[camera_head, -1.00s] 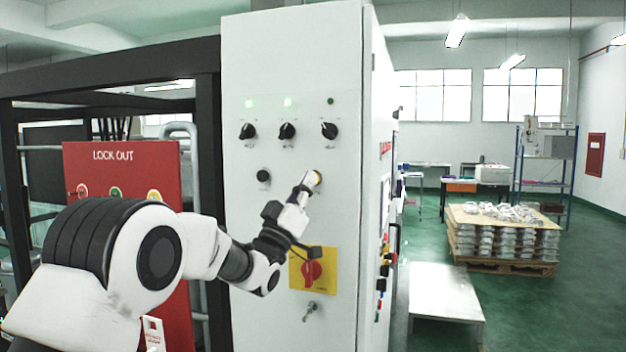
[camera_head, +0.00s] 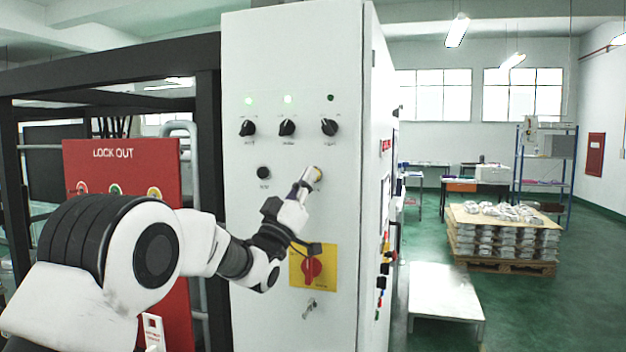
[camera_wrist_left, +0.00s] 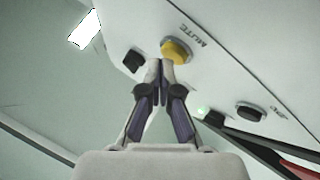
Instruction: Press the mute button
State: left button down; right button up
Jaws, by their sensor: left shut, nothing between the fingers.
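The mute button is a yellow round button (camera_head: 317,173) on the front of the white control cabinet. In the left wrist view the yellow button (camera_wrist_left: 176,51) has the word MUTE printed beside it. My left gripper (camera_head: 306,181) is shut and empty, its fingertips just at the lower left of the button in the head view. In the left wrist view the tips of my left gripper (camera_wrist_left: 160,64) meet right by the button's edge. I cannot tell whether they touch it. My right gripper is not in view.
The cabinet (camera_head: 240,60) carries several black knobs, a black button (camera_head: 264,173) left of the yellow one, and a red rotary switch (camera_head: 312,269) on a yellow plate below my wrist. A red lock-out board (camera_head: 120,160) stands behind my left arm.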

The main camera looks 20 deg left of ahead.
pick_arm(q)
jog(key=shift+s, duration=0.45)
jog(key=s+b, duration=0.4)
jog(key=s, duration=0.1)
jog(key=shift+a+b, duration=0.1)
jog(key=shift+b, duration=0.25)
jog(key=shift+f, duration=0.1)
